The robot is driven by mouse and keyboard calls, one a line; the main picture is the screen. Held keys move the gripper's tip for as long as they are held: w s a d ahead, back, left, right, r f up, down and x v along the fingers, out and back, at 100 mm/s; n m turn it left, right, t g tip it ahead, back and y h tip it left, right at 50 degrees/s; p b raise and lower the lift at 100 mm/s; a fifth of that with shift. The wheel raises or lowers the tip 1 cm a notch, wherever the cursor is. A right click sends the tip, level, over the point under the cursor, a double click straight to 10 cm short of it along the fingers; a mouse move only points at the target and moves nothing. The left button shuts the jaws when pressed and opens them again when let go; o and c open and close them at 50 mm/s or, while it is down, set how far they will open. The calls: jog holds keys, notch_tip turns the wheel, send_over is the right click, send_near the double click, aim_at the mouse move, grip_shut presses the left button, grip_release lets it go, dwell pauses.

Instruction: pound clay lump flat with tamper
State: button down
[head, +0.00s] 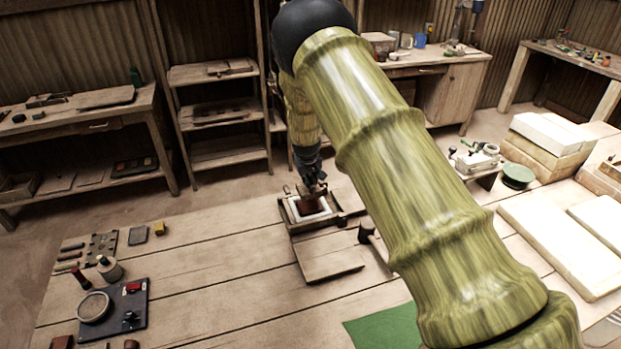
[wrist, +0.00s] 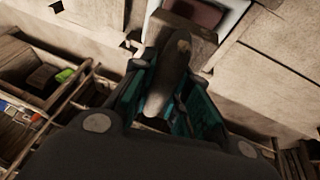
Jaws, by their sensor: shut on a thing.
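The clay lump (head: 308,207) is reddish brown and lies inside a white-edged mould in a wooden frame (head: 293,226) on the bench. Part of it shows at the top of the wrist view (wrist: 197,12). My gripper (head: 312,187) is above the mould. In the wrist view its teal-lined fingers (wrist: 170,103) are shut around the handle of the tamper (wrist: 170,80). A wooden block at the tamper's far end lies over the near edge of the mould in that view. I cannot tell whether it touches the clay.
A wooden flap (head: 328,263) lies in front of the mould, with a dark-headed tool (head: 367,233) to its right. A blue-grey board (head: 120,308) with tools is at the left. A green mat (head: 385,328) lies at the front.

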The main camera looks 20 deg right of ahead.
jog(key=shift+d, duration=0.1)
notch_tip(320, 180, down, 7)
jog(key=b, duration=0.3)
jog(key=shift+r+b, duration=0.15)
jog(key=shift+b, duration=0.2)
jog(key=shift+s+r+p, duration=0.1)
jog(key=shift+r+p, duration=0.2)
jog(key=shift+r, duration=0.1)
notch_tip(320, 180, up, 5)
jog(key=shift+r+p, duration=0.1)
jog(key=shift+p, duration=1.1)
jog(key=shift+r, duration=0.3)
jog(key=shift+f, duration=0.1)
jog(key=shift+f, duration=0.1)
jog(key=shift+w, duration=0.2)
